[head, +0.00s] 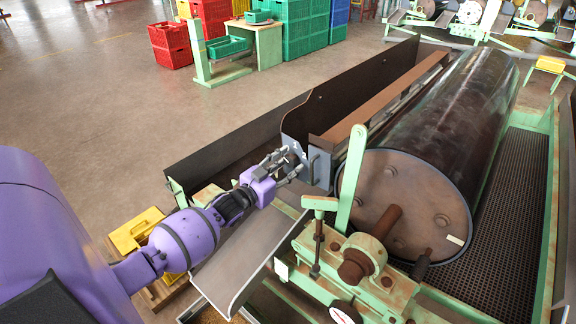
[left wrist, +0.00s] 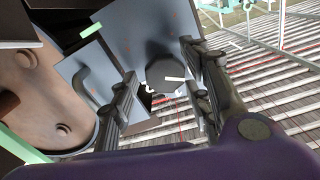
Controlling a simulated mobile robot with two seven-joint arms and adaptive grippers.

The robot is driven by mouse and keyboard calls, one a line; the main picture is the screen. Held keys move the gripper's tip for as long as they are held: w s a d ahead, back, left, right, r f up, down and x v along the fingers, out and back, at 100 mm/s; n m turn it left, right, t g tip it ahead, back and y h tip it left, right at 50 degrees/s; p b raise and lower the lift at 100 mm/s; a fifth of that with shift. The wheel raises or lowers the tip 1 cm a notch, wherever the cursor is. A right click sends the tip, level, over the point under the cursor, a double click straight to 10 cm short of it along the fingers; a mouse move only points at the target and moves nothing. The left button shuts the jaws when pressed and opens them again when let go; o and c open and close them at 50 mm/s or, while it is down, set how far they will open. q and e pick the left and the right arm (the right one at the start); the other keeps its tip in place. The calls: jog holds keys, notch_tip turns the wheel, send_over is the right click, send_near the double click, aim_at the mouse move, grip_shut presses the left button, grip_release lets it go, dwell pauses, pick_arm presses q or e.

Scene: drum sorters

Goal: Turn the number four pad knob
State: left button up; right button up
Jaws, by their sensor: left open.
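A dark round knob (left wrist: 168,79) with a white pointer line sits on a grey-blue plate (left wrist: 150,35) in the left wrist view. The white line lies nearly level and points right. My left gripper (left wrist: 160,70) is open, with one finger on each side of the knob and visible gaps. In the head view my left gripper (head: 292,161) is at the grey end plate (head: 320,168) beside the drum; the fingers hide the knob there. No pad number can be read. My right gripper is not in view.
A large dark drum (head: 440,120) in a green frame (head: 548,200) stands right of the plate. A bent handle (left wrist: 88,78) stands close to the left finger. A green upright lever (head: 351,175) and a sloping metal tray (head: 240,265) are near my arm. Open floor (head: 90,110) lies left.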

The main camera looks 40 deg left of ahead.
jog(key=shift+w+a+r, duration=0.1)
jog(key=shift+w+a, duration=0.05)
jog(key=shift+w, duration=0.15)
pick_arm(q)
jog(key=c, duration=1)
jog(key=shift+c, duration=0.2)
